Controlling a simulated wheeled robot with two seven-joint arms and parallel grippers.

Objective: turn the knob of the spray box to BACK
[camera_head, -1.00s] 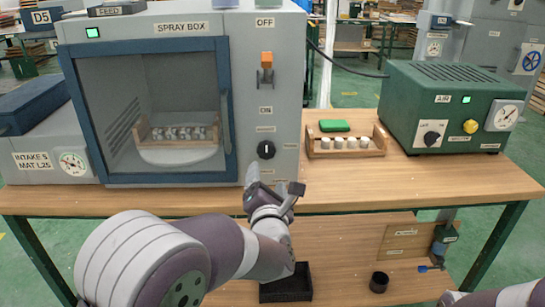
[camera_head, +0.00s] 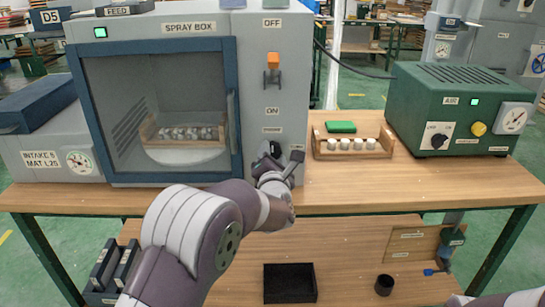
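The spray box (camera_head: 195,28) is a grey cabinet with a blue-framed window door, standing at the back left of the bench. Its dark round knob (camera_head: 275,149) is low on the right-hand panel, partly hidden by my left gripper. My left gripper (camera_head: 281,157) is right in front of the knob, its two fingers spread apart toward either side of it. I cannot tell whether they touch the knob. The knob's pointer and the small labels around it cannot be read. My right gripper is out of view; only part of my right arm shows at the bottom right corner.
An orange switch (camera_head: 272,61) sits above the knob. A wooden rack (camera_head: 350,154) with several white pieces stands right of the box, with a green block (camera_head: 341,127) behind. The green air unit (camera_head: 447,90) is farther right. The bench front (camera_head: 400,190) is clear.

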